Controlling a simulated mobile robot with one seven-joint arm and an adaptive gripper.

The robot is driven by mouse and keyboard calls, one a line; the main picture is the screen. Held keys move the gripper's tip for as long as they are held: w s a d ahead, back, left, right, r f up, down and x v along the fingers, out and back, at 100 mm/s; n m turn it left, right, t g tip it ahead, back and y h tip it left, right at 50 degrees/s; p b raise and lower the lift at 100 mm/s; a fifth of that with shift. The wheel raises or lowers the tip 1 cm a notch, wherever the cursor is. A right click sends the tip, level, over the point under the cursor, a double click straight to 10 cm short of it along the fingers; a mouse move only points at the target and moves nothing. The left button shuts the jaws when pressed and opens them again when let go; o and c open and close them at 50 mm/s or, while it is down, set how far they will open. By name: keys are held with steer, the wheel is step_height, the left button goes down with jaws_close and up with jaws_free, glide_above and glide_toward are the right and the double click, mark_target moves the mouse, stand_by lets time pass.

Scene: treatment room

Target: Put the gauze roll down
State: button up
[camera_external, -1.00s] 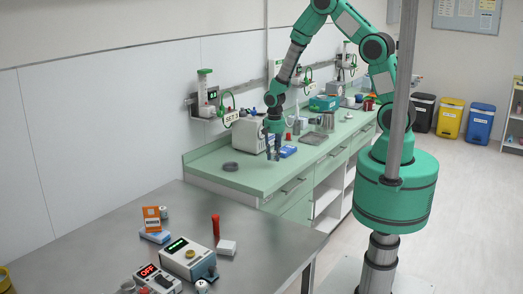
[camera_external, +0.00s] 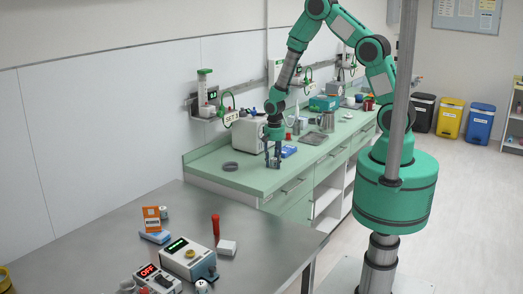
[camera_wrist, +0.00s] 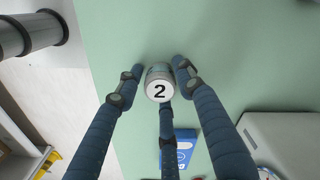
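The gauze roll (camera_wrist: 159,87) is a small light cylinder with a black "2" on its white end. It stands upright on the green counter in the wrist view, among the fingers of my gripper (camera_wrist: 158,68). The left and right fingertips are on either side of it, with a narrow gap visible at the left one. The third finger is below it in the picture. In the external view my gripper (camera_external: 273,165) is low at the counter top, fingers spread; the roll is hard to make out there.
On the green counter (camera_external: 246,184), a dark ring (camera_external: 230,166) lies to the left. A blue box (camera_external: 289,151) and a white device (camera_external: 249,135) are close behind my gripper. A metal tray (camera_external: 313,138) is farther right. The counter's front edge is near; a steel table (camera_external: 110,230) stands in front.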

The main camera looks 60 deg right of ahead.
steer(key=shift+r, duration=0.1)
stand_by(0.3)
step_height(320, 180, up, 12)
steer(key=shift+r+p, duration=0.1)
steer(key=shift+p, duration=0.2)
stand_by(0.4)
stand_by(0.6)
step_height(320, 180, up, 14)
steer(key=n+t, duration=0.2)
glide_above(274, 159)
steer(key=s, duration=0.4)
steer(key=s+r+n+t, duration=0.1)
steer(key=s+r, duration=0.2)
steer(key=r, duration=0.2)
steer(key=s+r+n, duration=0.2)
steer(key=s+r, duration=0.1)
steer(key=r, duration=0.3)
steer(key=shift+s+d+r+n+t, duration=0.2)
steer(key=shift+s+r+n+t, duration=0.35)
steer(key=shift+s+r, duration=1.75)
steer(key=shift+s+d+r+n+t, duration=0.25)
steer(key=shift+s+r+n, duration=0.8)
steer(key=shift+s, duration=2.4)
steer(key=shift+s+d+r+n+t, duration=0.15)
steer(key=shift+s+r+n+t, duration=0.3)
steer(key=shift+s+r, duration=1.95)
steer(key=shift+s+f, duration=0.45)
